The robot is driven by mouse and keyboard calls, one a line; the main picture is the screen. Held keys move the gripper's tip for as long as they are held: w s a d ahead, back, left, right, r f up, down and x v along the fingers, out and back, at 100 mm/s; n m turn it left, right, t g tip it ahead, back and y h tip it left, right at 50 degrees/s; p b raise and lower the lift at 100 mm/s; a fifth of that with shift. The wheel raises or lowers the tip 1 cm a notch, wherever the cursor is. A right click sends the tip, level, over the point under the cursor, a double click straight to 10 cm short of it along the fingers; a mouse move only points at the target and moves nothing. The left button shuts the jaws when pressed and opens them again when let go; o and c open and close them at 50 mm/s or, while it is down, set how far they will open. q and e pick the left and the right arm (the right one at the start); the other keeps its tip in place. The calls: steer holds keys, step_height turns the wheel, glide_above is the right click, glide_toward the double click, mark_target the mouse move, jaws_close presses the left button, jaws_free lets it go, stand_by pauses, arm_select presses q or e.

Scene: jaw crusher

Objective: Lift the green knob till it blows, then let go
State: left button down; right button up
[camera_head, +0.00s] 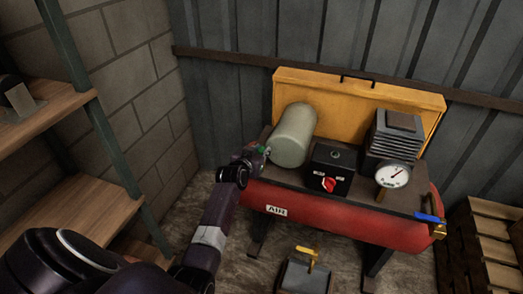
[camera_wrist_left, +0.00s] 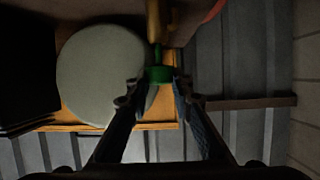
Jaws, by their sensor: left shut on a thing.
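The green knob (camera_wrist_left: 160,74) shows in the left wrist view between the fingertips of my left gripper (camera_wrist_left: 158,86), which is shut on it. A thin green stem joins the knob to a brass fitting (camera_wrist_left: 158,20). In the head view my left gripper (camera_head: 256,156) is at the left end of the red air compressor (camera_head: 340,216), beside the pale cylinder (camera_head: 292,136). The knob is small there and mostly covered by the gripper. My right gripper is not in view.
A black box with a red switch (camera_head: 329,185) and a pressure gauge (camera_head: 392,175) sit on the compressor. A blue-handled valve (camera_head: 428,218) is at its right end. Wooden shelves (camera_head: 75,212) stand at left, pallets (camera_head: 490,245) at right. A yellow-handled item (camera_head: 306,262) is on the floor.

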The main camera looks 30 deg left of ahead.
arm_select(q)
steer(key=shift+r, duration=0.5)
steer(key=shift+f, duration=0.1)
steer(key=c, duration=1.7)
jaws_free()
steer(key=shift+s, duration=0.15)
steer(key=v, duration=1.1)
steer(key=shift+s, duration=0.35)
